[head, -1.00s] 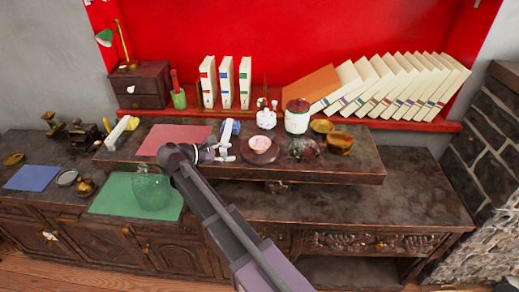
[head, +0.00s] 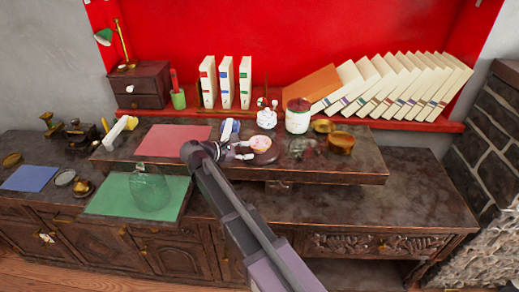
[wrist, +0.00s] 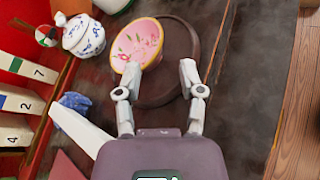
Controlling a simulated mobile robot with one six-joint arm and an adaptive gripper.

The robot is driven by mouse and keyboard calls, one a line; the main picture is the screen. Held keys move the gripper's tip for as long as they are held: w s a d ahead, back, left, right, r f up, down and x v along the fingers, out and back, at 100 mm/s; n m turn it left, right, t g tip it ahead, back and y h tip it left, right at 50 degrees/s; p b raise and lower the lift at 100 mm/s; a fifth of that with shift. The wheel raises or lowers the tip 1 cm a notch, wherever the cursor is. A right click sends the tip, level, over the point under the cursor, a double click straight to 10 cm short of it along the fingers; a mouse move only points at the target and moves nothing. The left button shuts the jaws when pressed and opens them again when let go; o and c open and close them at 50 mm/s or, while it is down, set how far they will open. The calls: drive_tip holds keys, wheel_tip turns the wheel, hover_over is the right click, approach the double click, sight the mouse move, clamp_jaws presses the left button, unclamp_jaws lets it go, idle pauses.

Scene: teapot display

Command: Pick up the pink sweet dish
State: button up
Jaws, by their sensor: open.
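The pink sweet dish (wrist: 137,43) has a pink floral face and a yellow rim. It rests tilted at the edge of a round dark brown stand (wrist: 190,58) on the raised shelf. In the head view the dish (head: 261,143) sits just right of my gripper (head: 243,152). In the wrist view my gripper (wrist: 154,78) is open and empty, with its fingertips just short of the dish, one near its lower left and one to its lower right. The dish is not between the fingers.
A white and blue patterned pot (wrist: 84,36) stands close left of the dish. A blue item (wrist: 75,102) and a white block lie left of my gripper.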

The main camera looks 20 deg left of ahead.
sight(262, 149)
drive_tip(key=shift+w+d+f, duration=0.25)
drive_tip(key=shift+w+d, duration=0.2)
drive_tip(key=shift+w, duration=0.05)
drive_tip(key=shift+b+x, duration=0.95)
drive_tip(key=shift+x, duration=1.65)
drive_tip(key=shift+d+r, duration=0.1)
clamp_jaws()
